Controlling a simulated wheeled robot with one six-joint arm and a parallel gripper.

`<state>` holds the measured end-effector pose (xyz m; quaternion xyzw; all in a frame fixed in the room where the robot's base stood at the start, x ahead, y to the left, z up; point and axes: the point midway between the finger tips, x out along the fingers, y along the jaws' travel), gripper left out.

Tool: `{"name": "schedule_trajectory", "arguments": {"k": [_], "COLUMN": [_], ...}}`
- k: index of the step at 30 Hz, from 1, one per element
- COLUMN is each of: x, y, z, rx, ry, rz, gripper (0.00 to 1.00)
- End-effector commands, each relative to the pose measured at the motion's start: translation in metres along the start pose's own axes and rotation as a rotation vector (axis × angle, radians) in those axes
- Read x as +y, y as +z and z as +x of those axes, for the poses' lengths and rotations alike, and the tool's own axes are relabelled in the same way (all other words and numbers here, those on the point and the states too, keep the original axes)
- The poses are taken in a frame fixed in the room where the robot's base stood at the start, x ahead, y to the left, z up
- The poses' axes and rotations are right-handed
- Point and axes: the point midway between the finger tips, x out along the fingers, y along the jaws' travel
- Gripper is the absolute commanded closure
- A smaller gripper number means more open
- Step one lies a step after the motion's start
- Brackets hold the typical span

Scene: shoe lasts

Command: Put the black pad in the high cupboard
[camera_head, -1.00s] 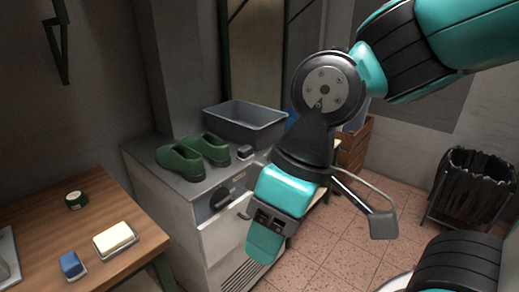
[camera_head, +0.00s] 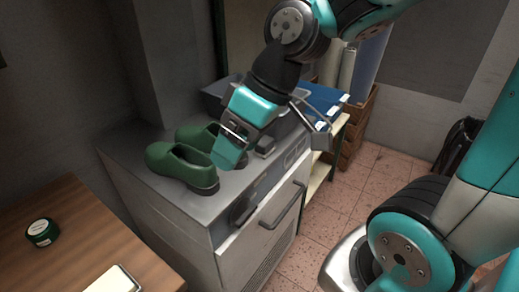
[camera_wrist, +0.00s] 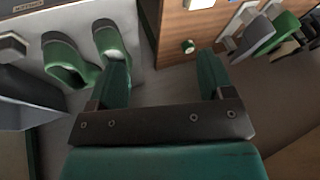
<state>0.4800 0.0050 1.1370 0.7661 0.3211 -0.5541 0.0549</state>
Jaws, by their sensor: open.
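A small dark block with a greyish top (camera_head: 265,146), which may be the black pad, lies on the grey cabinet top, right of the green clogs. A block in the wrist view (camera_wrist: 12,43) at the left edge may be the same thing. My gripper (camera_head: 229,153) is pointed down over the cabinet, between the clogs and the block in the head view. In the wrist view its two fingers (camera_wrist: 164,80) are apart with nothing between them. I cannot make out a high cupboard in either current view.
Green clogs (camera_head: 182,165) stand on the cabinet (camera_head: 165,205) close to my gripper. A grey bin (camera_head: 212,101) is partly hidden behind my arm. A wooden table (camera_head: 85,235) with a green tin (camera_head: 42,232) stands at left. Tiled floor (camera_head: 335,195) is open at right.

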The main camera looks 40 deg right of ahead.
Motion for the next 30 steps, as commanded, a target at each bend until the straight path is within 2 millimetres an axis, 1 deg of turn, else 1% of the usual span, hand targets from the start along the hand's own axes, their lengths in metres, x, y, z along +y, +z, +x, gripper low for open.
{"name": "schedule_trajectory", "arguments": {"k": [1,2,3,4,5,6,9,12,15,16,19,20,30], "x": [0.038,0.057,0.083,0.102,0.121,0.145,0.195,0.229,0.248,0.252,0.259,0.261,0.287], "y": [0.001,-0.001,-0.001,0.001,0.003,0.007,0.022,0.038,0.048,0.049,0.047,0.045,0.016], "z": [0.011,0.011,0.011,0.009,0.008,0.005,-0.005,-0.015,-0.021,-0.022,-0.016,-0.011,0.054], "rx": [0.058,0.094,0.142,0.176,0.208,0.247,0.326,0.376,0.402,0.406,0.412,0.413,0.409], "ry": [0.029,0.047,0.075,0.098,0.122,0.157,0.243,0.315,0.36,0.367,0.375,0.375,0.371], "rz": [0.032,0.038,0.044,0.05,0.052,0.058,0.065,0.069,0.068,0.067,0.065,0.063,0.063], "gripper": [0.26,0.26,0.26,0.26,0.26,0.26,0.26,0.26,0.26,0.26,0.26,0.26,0.26]}}
